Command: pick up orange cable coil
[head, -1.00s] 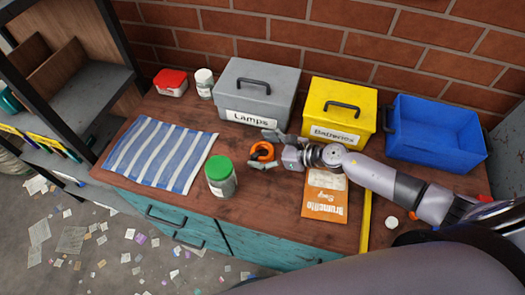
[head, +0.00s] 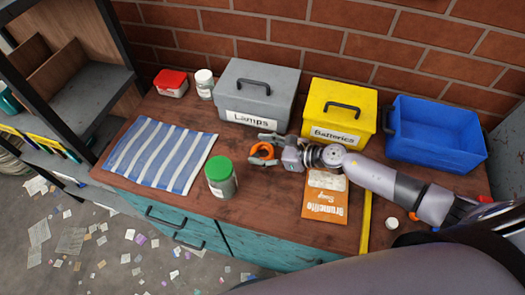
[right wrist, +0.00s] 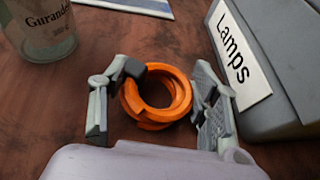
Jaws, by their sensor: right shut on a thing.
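The orange cable coil (head: 256,153) is a small ring on the wooden bench top, in front of the grey Lamps box. In the right wrist view the coil (right wrist: 152,115) lies between my two fingers. My right gripper (head: 268,151) reaches in from the right and is shut on the coil, one finger on each side of it; the wrist view shows this gripper (right wrist: 168,84) too. The coil appears to be at bench height; I cannot tell whether it is off the surface. My left gripper is not in view.
The Lamps box (head: 277,102) stands close behind the coil. A green-lidded jar (head: 221,186) is to its left, with a striped cloth (head: 160,152) beyond. A yellow Batteries box (head: 352,122), a blue bin (head: 436,140) and an orange-and-white packet (head: 325,205) are to the right.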

